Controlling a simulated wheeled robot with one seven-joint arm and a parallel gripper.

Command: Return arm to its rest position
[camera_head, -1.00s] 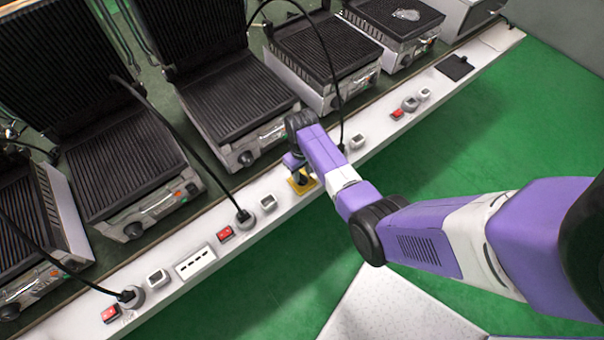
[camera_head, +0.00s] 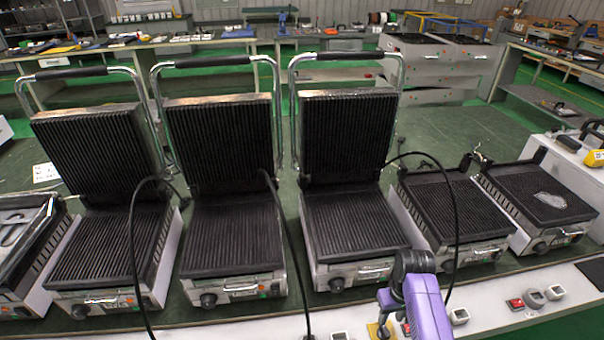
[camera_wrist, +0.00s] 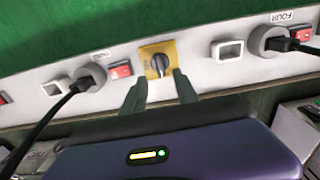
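My gripper (camera_wrist: 160,82) is open in the wrist view, its two dark fingers spread with nothing between them. The fingertips point at a black rotary knob (camera_wrist: 160,64) on a yellow plate (camera_wrist: 145,52) set in the white panel. The fingertips lie just below the knob in the picture; I cannot tell the exact gap. In the head view my purple arm (camera_head: 427,306) comes up from the bottom edge. Its wrist is in front of the third grill, and the yellow plate (camera_head: 373,330) is partly in view under it.
Grills with raised lids (camera_head: 349,138) and flat grills (camera_head: 450,205) stand in a row behind the white panel (camera_head: 480,306). Black cables (camera_head: 455,220) hang to plugs. A red switch (camera_wrist: 121,70) and a plug (camera_wrist: 92,77) sit left of the knob; another plug (camera_wrist: 268,40) sits right.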

